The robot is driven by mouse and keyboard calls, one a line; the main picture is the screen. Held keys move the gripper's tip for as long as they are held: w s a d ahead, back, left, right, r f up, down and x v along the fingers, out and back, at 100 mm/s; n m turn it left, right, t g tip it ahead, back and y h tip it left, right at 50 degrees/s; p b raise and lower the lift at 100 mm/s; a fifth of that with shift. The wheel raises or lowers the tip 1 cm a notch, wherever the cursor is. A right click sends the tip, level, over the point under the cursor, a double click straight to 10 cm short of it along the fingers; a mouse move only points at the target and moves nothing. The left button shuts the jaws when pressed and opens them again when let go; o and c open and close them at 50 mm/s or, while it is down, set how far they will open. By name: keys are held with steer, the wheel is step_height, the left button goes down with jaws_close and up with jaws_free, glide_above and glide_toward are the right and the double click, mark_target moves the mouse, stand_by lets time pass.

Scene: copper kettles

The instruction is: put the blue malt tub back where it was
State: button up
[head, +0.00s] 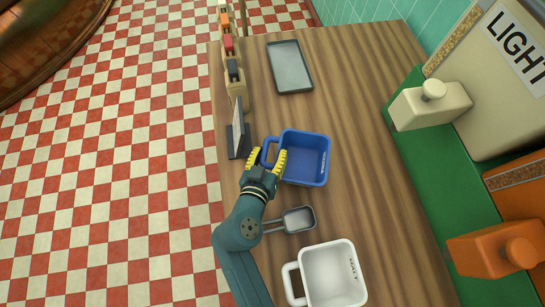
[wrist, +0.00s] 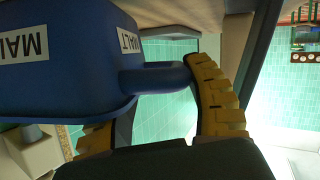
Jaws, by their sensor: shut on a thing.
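The blue malt tub (head: 305,158) is a squarish open tub with a side handle, near the middle of the wooden table in the head view. It looks empty inside. In the wrist view the tub (wrist: 60,60) shows close up at the left with white MALT labels. My gripper (head: 267,161) has yellow fingers and is at the tub's left side, shut on its handle. In the wrist view the handle (wrist: 155,76) reaches in between the fingers. I cannot tell whether the tub's base touches the table.
A white tub (head: 335,275) and a small grey scoop (head: 298,219) are in front. A grey tray (head: 290,67) lies farther back. A dark stand with a panel (head: 238,135) is at the left edge. Cream (head: 430,105) and orange (head: 495,250) bins line the right. Bare table lies right of the tub.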

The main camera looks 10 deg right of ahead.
step_height(320, 180, down, 2)
steer(key=shift+f+b, duration=0.2)
steer(key=shift+b, duration=0.15)
steer(key=o, duration=1.2)
steer(key=shift+r, duration=0.15)
